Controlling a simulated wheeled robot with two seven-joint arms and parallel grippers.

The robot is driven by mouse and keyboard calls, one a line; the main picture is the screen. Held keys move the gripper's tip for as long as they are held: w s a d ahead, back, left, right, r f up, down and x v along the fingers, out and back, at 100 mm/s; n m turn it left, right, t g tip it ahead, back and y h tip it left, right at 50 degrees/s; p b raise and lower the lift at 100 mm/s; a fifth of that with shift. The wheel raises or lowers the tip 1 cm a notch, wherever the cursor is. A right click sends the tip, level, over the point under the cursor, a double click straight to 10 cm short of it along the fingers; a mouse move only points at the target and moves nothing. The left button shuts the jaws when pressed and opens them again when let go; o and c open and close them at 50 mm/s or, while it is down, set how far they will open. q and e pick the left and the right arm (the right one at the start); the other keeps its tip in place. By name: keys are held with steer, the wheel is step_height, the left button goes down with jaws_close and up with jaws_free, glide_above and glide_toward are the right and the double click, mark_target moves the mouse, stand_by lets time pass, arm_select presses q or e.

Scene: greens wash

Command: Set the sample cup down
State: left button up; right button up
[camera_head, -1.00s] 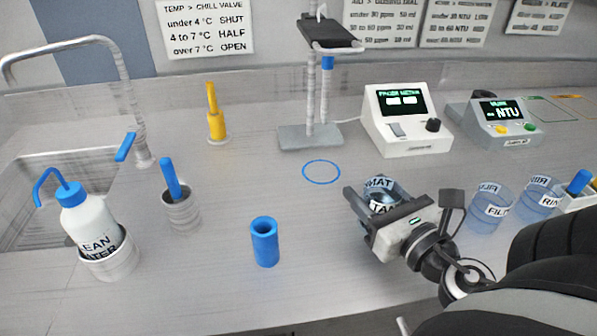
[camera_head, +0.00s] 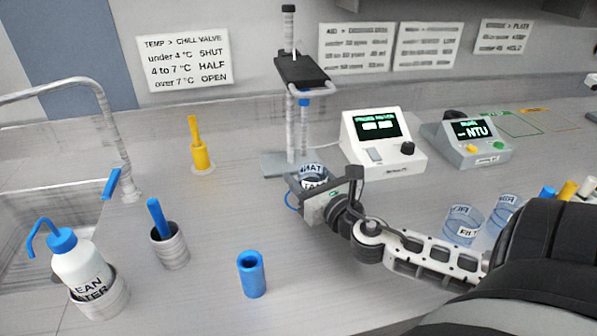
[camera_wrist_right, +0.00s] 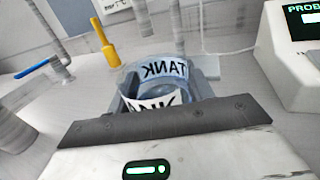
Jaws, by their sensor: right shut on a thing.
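My right gripper (camera_head: 306,188) is shut on the sample cup (camera_head: 313,172), a clear cup with a white "TANK" label. The cup is upright, in front of the stand's base. In the right wrist view the cup (camera_wrist_right: 153,88) sits between the fingers; its underside is hidden, so I cannot tell whether it touches the counter. A blue ring mark (camera_head: 290,201) on the counter shows only at its left edge, beside and under the gripper. My left gripper is not in view.
A stand (camera_head: 278,164) with a grey base is just behind the cup. The probe meter (camera_head: 383,143) is to the right, the NTU meter (camera_head: 468,139) beyond it. A blue tube (camera_head: 252,275), a grey holder (camera_head: 170,247) and a wash bottle (camera_head: 80,265) are left. Bare counter lies between.

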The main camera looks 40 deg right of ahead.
mark_target(305, 175)
steer(key=w, duration=0.3)
steer(key=shift+d+r, duration=0.1)
steer(key=shift+d, duration=0.15)
steer(key=shift+w+d, duration=0.1)
steer(key=shift+w, duration=0.2)
steer(key=shift+s+f, duration=0.15)
steer(key=shift+f, duration=0.65)
steer(key=shift+f, duration=0.2)
steer(key=o, duration=1.1)
steer(key=shift+r, duration=0.1)
